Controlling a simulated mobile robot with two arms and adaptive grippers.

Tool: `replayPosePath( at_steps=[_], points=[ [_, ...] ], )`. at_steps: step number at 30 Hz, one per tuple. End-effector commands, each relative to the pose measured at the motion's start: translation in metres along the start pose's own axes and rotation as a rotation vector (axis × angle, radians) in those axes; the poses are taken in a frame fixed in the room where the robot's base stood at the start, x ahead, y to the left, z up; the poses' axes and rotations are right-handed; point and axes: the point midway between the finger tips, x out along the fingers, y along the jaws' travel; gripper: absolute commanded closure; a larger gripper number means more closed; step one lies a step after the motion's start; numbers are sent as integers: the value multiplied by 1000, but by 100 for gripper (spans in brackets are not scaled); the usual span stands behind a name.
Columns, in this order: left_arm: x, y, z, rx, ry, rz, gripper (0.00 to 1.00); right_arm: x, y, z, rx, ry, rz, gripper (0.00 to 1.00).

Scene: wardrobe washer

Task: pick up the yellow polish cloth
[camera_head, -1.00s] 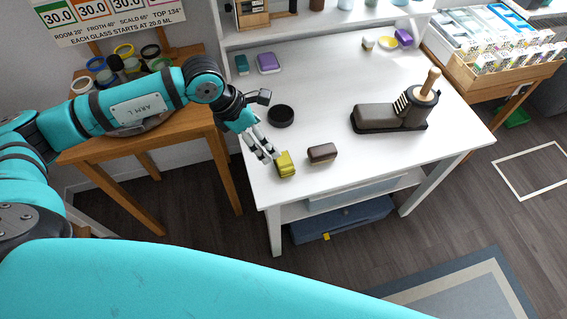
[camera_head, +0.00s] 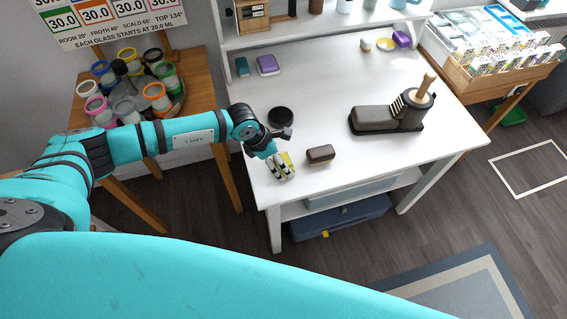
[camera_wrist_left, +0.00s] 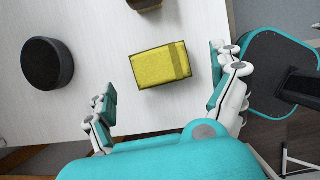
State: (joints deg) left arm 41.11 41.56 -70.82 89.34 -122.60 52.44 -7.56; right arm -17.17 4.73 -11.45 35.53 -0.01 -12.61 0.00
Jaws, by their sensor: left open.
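The yellow polish cloth (camera_wrist_left: 160,66) is a small folded block lying on the white table near its front left corner. My left gripper (camera_head: 281,172) is over it in the head view and covers much of the cloth (camera_head: 288,158). In the left wrist view my left gripper (camera_wrist_left: 162,100) is open, with one finger on each side of the cloth. There are gaps between the fingers and the cloth, and nothing is held. My right gripper is not in view.
A brown block (camera_head: 320,153) lies just right of the cloth. A round black disc (camera_head: 281,117) sits behind it, also in the wrist view (camera_wrist_left: 47,63). A dark machine (camera_head: 385,117) stands further right. The white table's (camera_head: 330,95) middle is clear.

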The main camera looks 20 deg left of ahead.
Motion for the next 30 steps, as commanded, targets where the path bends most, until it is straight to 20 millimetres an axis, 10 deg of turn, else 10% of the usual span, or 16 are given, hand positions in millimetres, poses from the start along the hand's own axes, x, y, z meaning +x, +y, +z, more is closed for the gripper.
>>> replayPosePath(
  at_steps=[17, 30],
  points=[
    [38, -2, 2, -1, 0, -1, 7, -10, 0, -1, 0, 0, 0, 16],
    [38, -1, 2, -1, 0, -1, 60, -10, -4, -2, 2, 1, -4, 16]
  ],
)
